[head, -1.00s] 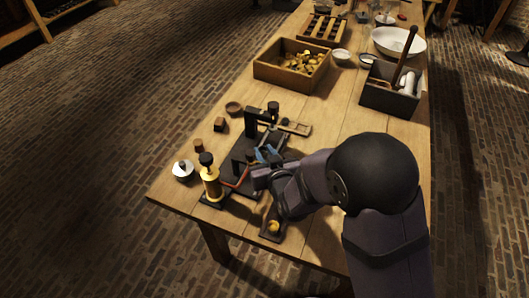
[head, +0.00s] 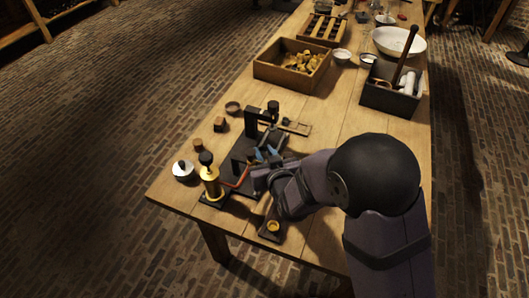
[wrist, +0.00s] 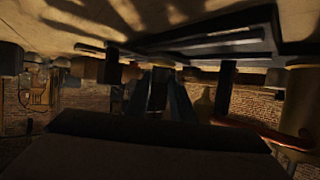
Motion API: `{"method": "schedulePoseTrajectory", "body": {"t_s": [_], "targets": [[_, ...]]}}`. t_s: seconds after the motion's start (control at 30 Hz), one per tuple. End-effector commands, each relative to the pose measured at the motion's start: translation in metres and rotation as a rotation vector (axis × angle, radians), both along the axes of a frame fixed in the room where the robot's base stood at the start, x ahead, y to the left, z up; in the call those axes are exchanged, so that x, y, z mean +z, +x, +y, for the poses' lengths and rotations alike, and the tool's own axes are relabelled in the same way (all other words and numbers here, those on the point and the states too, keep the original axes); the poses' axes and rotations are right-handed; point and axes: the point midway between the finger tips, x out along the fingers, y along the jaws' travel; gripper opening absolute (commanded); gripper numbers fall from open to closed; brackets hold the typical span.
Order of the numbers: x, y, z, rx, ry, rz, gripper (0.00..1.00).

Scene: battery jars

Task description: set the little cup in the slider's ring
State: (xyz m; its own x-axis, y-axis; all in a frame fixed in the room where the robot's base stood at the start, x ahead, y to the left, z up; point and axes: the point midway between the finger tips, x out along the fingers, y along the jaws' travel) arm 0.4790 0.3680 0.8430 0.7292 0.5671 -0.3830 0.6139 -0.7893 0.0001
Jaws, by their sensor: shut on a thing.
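My gripper (head: 266,153) is low over the black apparatus (head: 243,152) at the near left of the table. Its bluish fingers are shut on a small dark thing (wrist: 158,88), shown between them in the wrist view, whose shape is too dark to make out. I cannot tell for sure that it is the little cup. A small round brass piece (head: 273,226) sits on a dark strip at the front edge. A flat wooden piece with an opening (head: 298,128) lies behind the gripper. I cannot tell which bears the slider's ring.
A brass cylinder with a black knob (head: 211,183) and a round white lidded pot (head: 183,171) stand at the left. Small brown blocks (head: 220,125) lie behind them. A wooden box of brass pieces (head: 291,65) and a dark box (head: 391,90) stand farther back.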

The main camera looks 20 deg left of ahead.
Motion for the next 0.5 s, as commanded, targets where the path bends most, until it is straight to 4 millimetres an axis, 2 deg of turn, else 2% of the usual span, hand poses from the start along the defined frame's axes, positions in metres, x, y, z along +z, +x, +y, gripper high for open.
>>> {"method": "schedulePoseTrajectory", "body": {"t_s": [0.47,0.5], "targets": [[-0.0097,0.0001,0.0001,0.000,0.000,0.000,0.01],[-0.0084,0.0002,0.0001,0.000,0.001,-0.001,0.29]]}}
